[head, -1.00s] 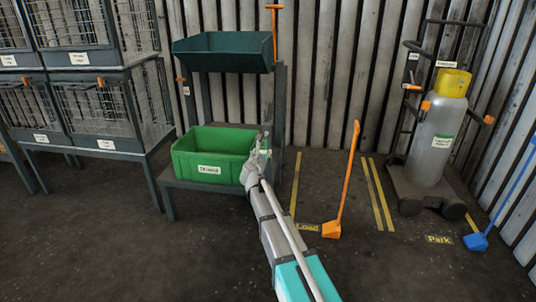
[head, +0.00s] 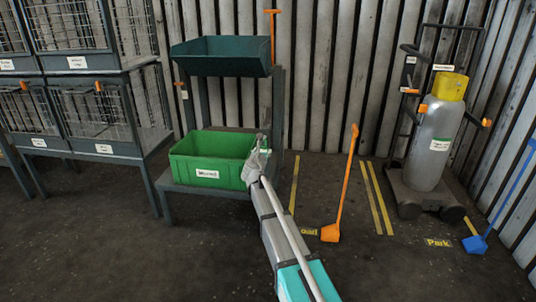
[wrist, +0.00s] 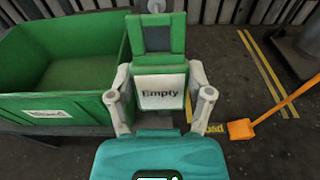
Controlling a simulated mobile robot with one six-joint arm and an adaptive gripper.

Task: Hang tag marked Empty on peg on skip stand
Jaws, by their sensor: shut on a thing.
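The tag marked Empty (wrist: 160,92) has a white face in a green surround. My gripper (wrist: 160,75) is shut on it, with one grey finger on each side. In the head view my gripper (head: 257,155) is at the right end of the green bin, in front of the stand's right side; the tag is hard to make out there. The skip stand (head: 281,105) is a dark frame with a dark green skip (head: 220,58) on top. A small orange peg-like piece (head: 181,84) shows at its left post, above a small white label.
A green bin (head: 207,158) with a white label sits on the stand's lower shelf. An orange long-handled tool (head: 330,232) stands right of my arm. A gas cylinder (head: 430,150) on a trolley is farther right. Wire cages (head: 100,115) stand left.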

